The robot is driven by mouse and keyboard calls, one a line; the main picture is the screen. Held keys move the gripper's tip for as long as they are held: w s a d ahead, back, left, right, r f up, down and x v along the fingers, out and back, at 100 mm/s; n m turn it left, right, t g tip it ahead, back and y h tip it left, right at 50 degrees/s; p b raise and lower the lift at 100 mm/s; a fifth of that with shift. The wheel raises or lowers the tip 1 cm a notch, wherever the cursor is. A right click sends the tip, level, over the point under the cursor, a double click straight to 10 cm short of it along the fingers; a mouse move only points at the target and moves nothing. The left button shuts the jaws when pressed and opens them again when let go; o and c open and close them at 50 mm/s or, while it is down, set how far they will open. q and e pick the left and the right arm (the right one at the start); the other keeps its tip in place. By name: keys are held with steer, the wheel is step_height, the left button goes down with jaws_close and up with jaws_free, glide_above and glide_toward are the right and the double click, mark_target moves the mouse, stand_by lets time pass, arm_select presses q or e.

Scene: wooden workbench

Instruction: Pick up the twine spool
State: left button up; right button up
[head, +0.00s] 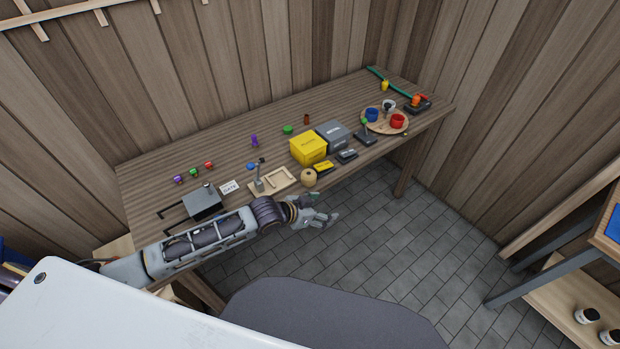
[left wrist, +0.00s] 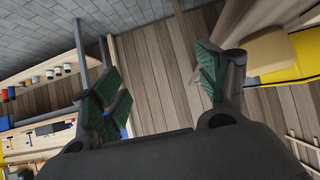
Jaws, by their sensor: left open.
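The twine spool (head: 309,177) is a small tan, rounded thing at the front edge of the workbench, in front of the yellow box. In the left wrist view a tan rounded shape at the upper right, beside yellow, looks like the spool (left wrist: 268,56). My left gripper (head: 326,209) is just off the bench's front edge, in front of the spool and slightly to its right, apart from it. In the left wrist view its green-padded fingers (left wrist: 162,82) stand wide apart with nothing between them. My right gripper is in neither view.
The workbench (head: 225,160) carries a yellow box (head: 308,148) and a grey box (head: 333,135) behind the spool. A wooden tray (head: 287,184) lies to its left, small dark and yellow items to its right. A round board (head: 372,127) with cups stands farther right. The floor before the bench is clear.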

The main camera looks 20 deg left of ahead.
arm_select(q)
steer(key=t+h, duration=0.1)
glide_toward(303, 176)
steer(key=x, duration=0.5)
steer(key=shift+a+f, duration=0.15)
steer(key=shift+f, duration=0.15)
steer(key=shift+x, duration=1.15)
steer(key=shift+w+d+f, duration=0.2)
steer(key=shift+w+d, duration=0.3)
steer(key=shift+w+d+f, duration=0.15)
steer(key=shift+w+d, duration=0.3)
steer(key=shift+d, duration=0.1)
steer(key=shift+x, duration=1.2)
steer(key=c, duration=1.1)
